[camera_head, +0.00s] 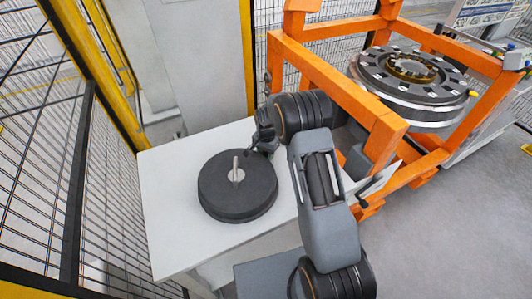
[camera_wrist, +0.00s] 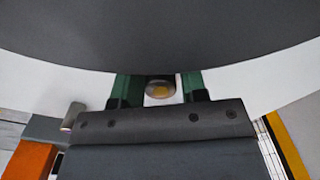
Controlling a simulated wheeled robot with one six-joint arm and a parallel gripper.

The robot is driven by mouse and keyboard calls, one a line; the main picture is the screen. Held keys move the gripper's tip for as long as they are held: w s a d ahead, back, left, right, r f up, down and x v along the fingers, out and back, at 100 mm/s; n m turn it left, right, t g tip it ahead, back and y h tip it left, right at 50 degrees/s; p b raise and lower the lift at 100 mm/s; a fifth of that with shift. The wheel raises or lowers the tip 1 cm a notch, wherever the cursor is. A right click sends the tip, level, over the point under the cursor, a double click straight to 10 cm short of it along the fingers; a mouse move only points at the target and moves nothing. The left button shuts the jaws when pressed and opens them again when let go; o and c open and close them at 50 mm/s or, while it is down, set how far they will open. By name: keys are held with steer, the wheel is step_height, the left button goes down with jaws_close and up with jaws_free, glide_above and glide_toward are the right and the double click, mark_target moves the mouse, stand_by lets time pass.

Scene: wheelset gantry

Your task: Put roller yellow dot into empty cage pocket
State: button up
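A roller with a yellow dot on its end (camera_wrist: 160,89) shows in the wrist view between the two green finger pads of my gripper (camera_wrist: 161,88). A thin light gap shows beside it, and I cannot tell whether both pads touch it. In the head view my gripper (camera_head: 262,140) is at the upper right edge of a dark round disc on the white table, and the roller cannot be made out there. The ring with several pockets (camera_head: 408,72), likely the cage, sits in the orange gantry at the right. I cannot tell which pocket is empty.
The dark disc (camera_head: 225,200), with a light upright pin (camera_head: 236,168) at its middle, lies on the white table (camera_head: 170,225). The orange gantry frame (camera_head: 335,85) stands close to the right of my arm. A mesh fence (camera_head: 40,170) runs along the left.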

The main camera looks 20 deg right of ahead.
steer(key=shift+r, duration=0.15)
steer(key=s+r+n+t, duration=0.1)
steer(key=s+r, duration=0.2)
steer(key=r, duration=0.6)
steer(key=s+r+n, duration=0.1)
steer(key=s+r, duration=0.2)
steer(key=r, duration=0.7)
steer(key=s+r+n+t, duration=0.2)
steer(key=s+r+n, duration=0.2)
steer(key=s, duration=0.9)
steer(key=shift+r+b, duration=0.45)
steer(key=shift+r, duration=0.15)
steer(key=s+n, duration=0.1)
steer(key=s, duration=0.1)
steer(key=s+n, duration=0.1)
steer(key=s, duration=0.1)
steer(key=s+f+t, duration=0.1)
steer(key=s, duration=0.2)
steer(key=shift+n, duration=0.4)
steer(key=shift+s+f, duration=0.1)
steer(key=shift+s, duration=0.35)
